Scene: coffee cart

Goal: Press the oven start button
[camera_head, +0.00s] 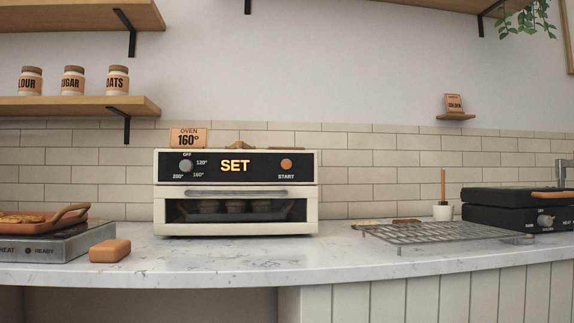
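The cream toaster oven (161,210) stands on the marble counter, left of centre. Its round orange start button (286,164) is at the right of the black control panel, above the word START. The display (234,166) reads SET in lit yellow letters. The temperature knob (185,166) is at the panel's left. The oven door (236,221) is closed, and a dark tray with several muffins or cups shows behind its glass. Neither of my grippers is in view.
A hot plate (40,247) with an orange pan and a brown block (110,251) lie left of the oven. A wire rack (440,236) and a black grill (515,205) stand to the right. The counter (240,257) before the oven is clear.

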